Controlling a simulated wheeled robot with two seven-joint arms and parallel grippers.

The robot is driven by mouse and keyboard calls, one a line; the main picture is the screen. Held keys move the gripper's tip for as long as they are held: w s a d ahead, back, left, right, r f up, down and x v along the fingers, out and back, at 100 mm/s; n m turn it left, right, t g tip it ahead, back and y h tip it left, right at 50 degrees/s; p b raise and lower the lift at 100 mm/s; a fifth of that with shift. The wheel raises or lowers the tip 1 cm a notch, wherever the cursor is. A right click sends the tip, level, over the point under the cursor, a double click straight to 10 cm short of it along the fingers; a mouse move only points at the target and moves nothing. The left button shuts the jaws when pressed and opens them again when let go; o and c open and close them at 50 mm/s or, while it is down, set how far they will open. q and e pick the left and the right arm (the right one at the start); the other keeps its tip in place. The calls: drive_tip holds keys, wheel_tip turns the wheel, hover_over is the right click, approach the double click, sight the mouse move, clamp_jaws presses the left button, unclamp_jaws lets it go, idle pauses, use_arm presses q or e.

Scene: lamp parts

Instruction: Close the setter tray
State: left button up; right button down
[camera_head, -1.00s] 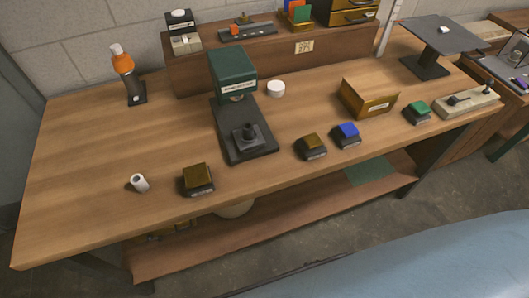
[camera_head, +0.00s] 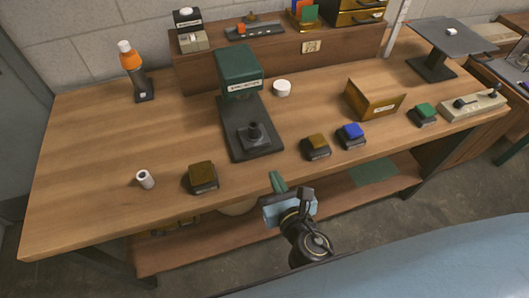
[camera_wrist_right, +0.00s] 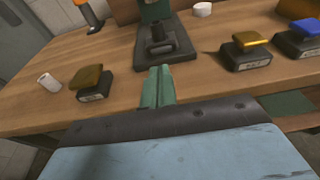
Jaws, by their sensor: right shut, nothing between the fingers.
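The setter (camera_head: 240,72) has a green head with a white label and stands near the middle of the bench. Its dark tray (camera_head: 245,149) extends forward from under the head, with a dark post (camera_head: 254,133) on it. The setter's lower part and tray also show in the right wrist view (camera_wrist_right: 176,57). My right gripper (camera_head: 277,182) is shut and empty, near the bench's front edge, apart from the tray and in front of it. Its green fingers (camera_wrist_right: 157,86) lie together in the wrist view. My left gripper is not in view.
On the bench are a white roll (camera_head: 145,179), a brown-topped block (camera_head: 202,177), another (camera_head: 315,147), a blue-topped one (camera_head: 351,135) and a brass-coloured box (camera_head: 375,101). A white puck (camera_head: 282,88) stands right of the setter. The bench's left part is largely clear.

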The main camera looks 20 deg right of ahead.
drive_tip(key=x, duration=0.9)
drive_tip(key=shift+w+f, duration=0.1)
drive_tip(key=shift+w, duration=0.3)
